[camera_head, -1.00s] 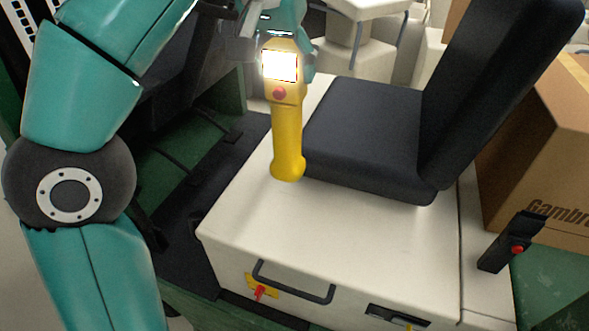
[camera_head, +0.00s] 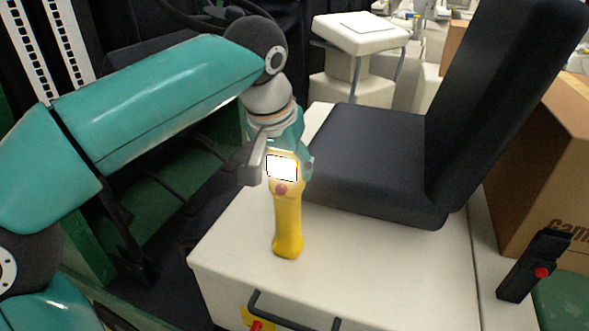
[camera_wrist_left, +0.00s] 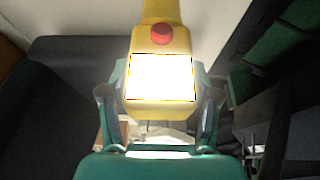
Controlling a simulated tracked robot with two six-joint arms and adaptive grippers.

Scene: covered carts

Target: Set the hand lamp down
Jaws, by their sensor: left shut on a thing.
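The hand lamp (camera_head: 288,222) is yellow with a red button and a bright, lit square face at its upper end. It is upright, handle down, over the white top of the seat box (camera_head: 345,262), left of the black seat. I cannot tell whether its foot touches the surface. My left gripper (camera_head: 280,160) is shut on the lamp's head. In the left wrist view, its fingers (camera_wrist_left: 160,105) lie on both sides of the lit head of the lamp (camera_wrist_left: 161,38). My right gripper is not in view.
The black seat cushion (camera_head: 370,150) and tall backrest (camera_head: 490,110) stand right of the lamp. A cardboard box (camera_head: 550,180) and a black handle with a red button (camera_head: 535,265) are farther right. The white top in front of the seat is clear.

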